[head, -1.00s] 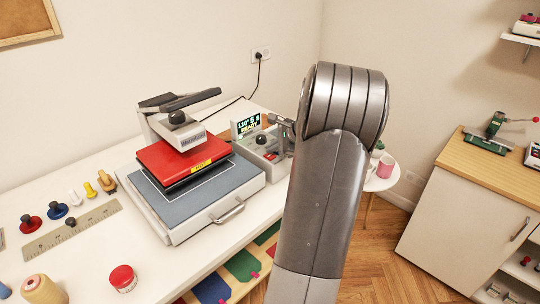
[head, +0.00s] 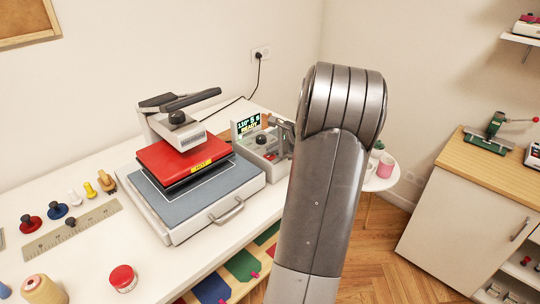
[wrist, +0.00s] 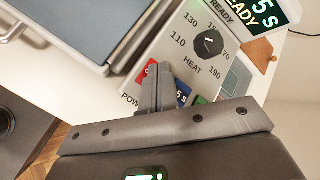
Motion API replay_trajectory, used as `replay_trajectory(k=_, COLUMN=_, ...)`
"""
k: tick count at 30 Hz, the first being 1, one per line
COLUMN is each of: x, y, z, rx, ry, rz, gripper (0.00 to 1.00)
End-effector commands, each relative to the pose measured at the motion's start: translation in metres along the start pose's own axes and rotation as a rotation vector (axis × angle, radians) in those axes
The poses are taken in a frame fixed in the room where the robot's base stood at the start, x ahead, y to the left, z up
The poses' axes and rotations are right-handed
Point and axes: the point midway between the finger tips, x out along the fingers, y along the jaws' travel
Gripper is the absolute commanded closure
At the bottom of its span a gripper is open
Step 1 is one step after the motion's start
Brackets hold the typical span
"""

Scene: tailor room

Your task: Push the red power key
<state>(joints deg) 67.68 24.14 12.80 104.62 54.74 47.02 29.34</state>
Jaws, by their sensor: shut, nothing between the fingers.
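The red power key (wrist: 147,78) is on the control panel (wrist: 165,52) of the heat press. In the wrist view it is partly hidden behind my fingers, and part of its lettering shows to their left. My gripper (wrist: 159,68) is shut and empty, its tips over the right side of the red key. I cannot tell whether they touch it. In the head view, my gripper (head: 283,130) is at the panel's right side, partly hidden by my arm, and the red key (head: 270,156) shows small below it.
A black heat dial (wrist: 209,43) and a lit display (head: 247,125) reading READY are close by. The press base (head: 205,215) with its handle is to the left.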

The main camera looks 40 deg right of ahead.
Motion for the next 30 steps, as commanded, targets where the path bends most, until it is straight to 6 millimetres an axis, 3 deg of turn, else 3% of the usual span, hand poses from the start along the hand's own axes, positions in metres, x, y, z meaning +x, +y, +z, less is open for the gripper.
replay_trajectory(k=30, x=-0.0064, y=-0.0041, z=0.0041, rx=0.000, ry=0.000, rz=0.001, gripper=1.00)
